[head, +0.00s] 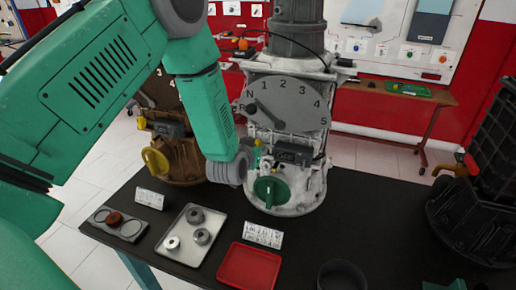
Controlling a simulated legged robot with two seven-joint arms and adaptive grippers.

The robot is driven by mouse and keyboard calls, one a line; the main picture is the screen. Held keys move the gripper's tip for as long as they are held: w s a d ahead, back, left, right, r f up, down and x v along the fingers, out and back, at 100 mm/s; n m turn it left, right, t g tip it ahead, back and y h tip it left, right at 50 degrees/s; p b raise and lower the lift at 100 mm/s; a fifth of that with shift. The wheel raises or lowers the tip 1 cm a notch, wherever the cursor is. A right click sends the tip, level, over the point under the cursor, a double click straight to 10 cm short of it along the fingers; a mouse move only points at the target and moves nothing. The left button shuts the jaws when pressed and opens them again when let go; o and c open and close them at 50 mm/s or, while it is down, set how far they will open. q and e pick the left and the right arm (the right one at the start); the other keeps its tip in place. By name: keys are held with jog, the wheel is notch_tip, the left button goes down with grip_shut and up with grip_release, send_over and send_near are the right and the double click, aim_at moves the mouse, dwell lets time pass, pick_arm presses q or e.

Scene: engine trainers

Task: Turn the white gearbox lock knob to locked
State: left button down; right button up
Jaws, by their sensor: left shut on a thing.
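The white gearbox (310,190) stands upright on the black table, with a grey numbered dial (290,97) on its face. A round green knob (270,192) with an upright grip bar sits low on its front and is in full view. My left gripper (248,154) is at the gearbox's left side, above and left of the green knob, beside a small yellow part (258,144). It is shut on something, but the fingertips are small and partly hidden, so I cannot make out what. The green knob's bar looks clear of it. My right gripper is not in view.
A brown gearbox with a yellow knob (155,160) stands at left, partly behind my arm. The black table (330,235) holds a metal tray (175,259) of rings, a red tray (247,268) and small cards. A black housing (470,222) is at right.

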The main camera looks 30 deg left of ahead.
pick_arm(q)
jog(key=shift+w+a+r, duration=0.1)
jog(key=shift+r, duration=0.05)
jog(key=c, duration=1.6)
grip_release()
jog(key=shift+o, duration=0.3)
jog(key=v, duration=1.2)
